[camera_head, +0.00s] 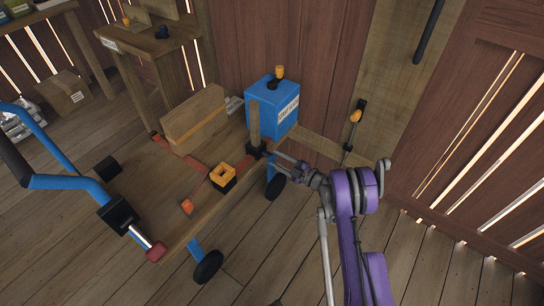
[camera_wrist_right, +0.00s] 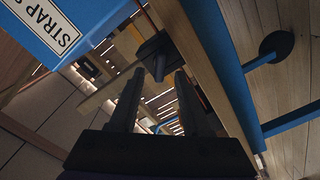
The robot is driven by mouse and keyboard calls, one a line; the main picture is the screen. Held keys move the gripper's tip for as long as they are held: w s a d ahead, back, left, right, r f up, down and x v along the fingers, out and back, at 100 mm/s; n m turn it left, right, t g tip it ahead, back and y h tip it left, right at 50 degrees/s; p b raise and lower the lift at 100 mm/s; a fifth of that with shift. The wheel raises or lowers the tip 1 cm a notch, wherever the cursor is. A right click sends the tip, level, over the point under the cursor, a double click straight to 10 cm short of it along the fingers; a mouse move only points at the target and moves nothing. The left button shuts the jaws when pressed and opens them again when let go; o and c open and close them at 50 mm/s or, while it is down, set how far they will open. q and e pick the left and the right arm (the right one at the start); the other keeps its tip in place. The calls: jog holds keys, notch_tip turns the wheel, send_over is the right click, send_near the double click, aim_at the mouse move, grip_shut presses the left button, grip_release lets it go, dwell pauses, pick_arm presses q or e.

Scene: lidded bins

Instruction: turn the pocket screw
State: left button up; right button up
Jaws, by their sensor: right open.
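I cannot single out the pocket screw for certain. A small black fitting (camera_head: 257,149) sits on the cart's edge at the foot of an upright wooden post (camera_head: 254,121). It also shows in the right wrist view (camera_wrist_right: 154,48), just beyond the fingertips. My right gripper (camera_head: 272,158) comes in from the right on a purple arm. Its fingers point left at the fitting, apart, with nothing visibly held between them. In the right wrist view the open fingers (camera_wrist_right: 160,76) show a gap between them. I cannot tell whether they touch the fitting. My left gripper is not in view.
The wooden cart (camera_head: 155,185) has blue tubing and black wheels. A labelled blue box (camera_head: 272,105) stands just behind my right gripper. An orange-topped black block (camera_head: 223,176) and a thick board (camera_head: 194,117) stand on the cart.

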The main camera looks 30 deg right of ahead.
jog(key=p+v, duration=0.1)
jog(key=v, duration=0.6)
jog(key=shift+s, duration=0.4)
jog(key=shift+o, duration=0.3)
jog(key=shift+d, duration=0.1)
